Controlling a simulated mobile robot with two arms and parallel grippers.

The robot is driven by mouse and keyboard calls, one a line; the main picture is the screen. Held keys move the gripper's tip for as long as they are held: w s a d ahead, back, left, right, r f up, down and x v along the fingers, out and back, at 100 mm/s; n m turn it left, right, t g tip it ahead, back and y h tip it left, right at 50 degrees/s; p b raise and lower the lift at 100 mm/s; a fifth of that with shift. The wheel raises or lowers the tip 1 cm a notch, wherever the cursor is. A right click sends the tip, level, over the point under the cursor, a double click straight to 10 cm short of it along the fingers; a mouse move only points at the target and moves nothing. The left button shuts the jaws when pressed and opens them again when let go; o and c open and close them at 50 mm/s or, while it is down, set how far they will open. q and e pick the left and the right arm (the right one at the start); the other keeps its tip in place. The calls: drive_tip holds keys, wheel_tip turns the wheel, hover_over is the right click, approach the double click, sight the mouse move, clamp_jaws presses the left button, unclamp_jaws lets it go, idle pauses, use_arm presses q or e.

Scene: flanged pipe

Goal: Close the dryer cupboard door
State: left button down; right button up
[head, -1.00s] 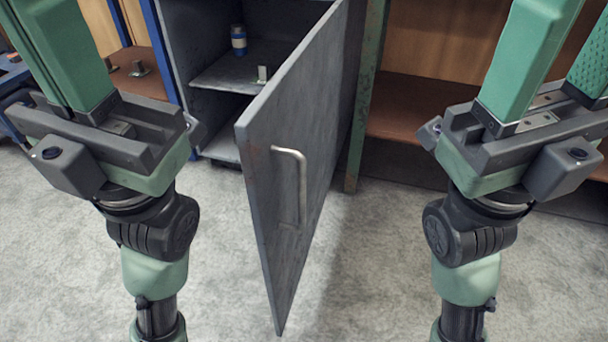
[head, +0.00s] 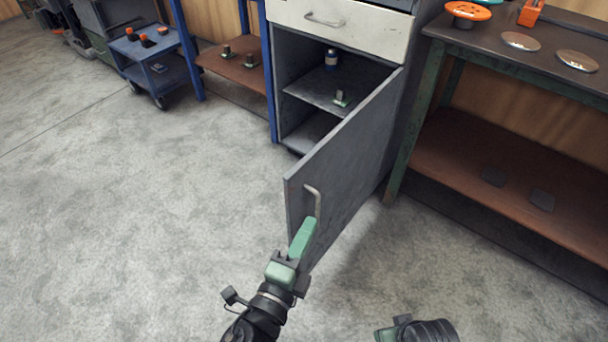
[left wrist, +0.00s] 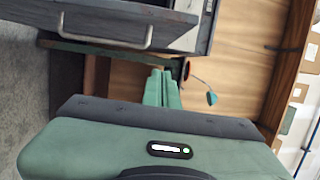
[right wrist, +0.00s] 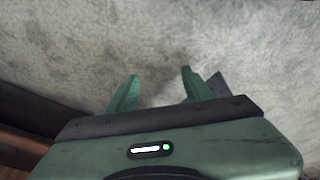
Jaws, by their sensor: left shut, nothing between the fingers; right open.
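The grey dryer cupboard door (head: 350,160) stands wide open, swung out toward me. Its bar handle (head: 317,198) is near the free edge, and it also shows in the left wrist view (left wrist: 149,38). The cupboard's inside (head: 300,72) is exposed. My left gripper (head: 311,224) is shut and empty, with its fingertips just below the handle in the head view. In the left wrist view a gap shows between fingertips and handle; contact with the door cannot be told. My right gripper (right wrist: 158,80) is open and empty over bare floor; the head view barely shows its arm.
A white drawer front (head: 340,27) is above the cupboard opening, and a small can (head: 331,60) stands on its inner shelf. A green-legged bench (head: 480,55) stands close on the right. A blue trolley (head: 150,60) is back left. The floor at left is clear.

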sight(308, 186)
use_arm(q)
drive_tip(key=w, duration=0.3)
drive_tip(key=w+p, duration=0.1)
drive_tip(key=w, duration=0.3)
drive_tip(key=w+p, duration=0.1)
drive_tip(key=w, duration=0.3)
drive_tip(key=shift+w+d+f, duration=0.1)
drive_tip(key=shift+d, duration=0.3)
drive_tip(key=shift+w+a+f, duration=0.1)
drive_tip(key=shift+w+a, duration=0.15)
drive_tip(key=shift+a, duration=0.1)
use_arm(e)
wheel_tip(308, 186, down, 7)
drive_tip(key=s, duration=0.2)
drive_tip(key=shift+f+g, duration=0.2)
drive_tip(key=shift+g, duration=0.1)
use_arm(q)
drive_tip(key=shift+a, duration=0.1)
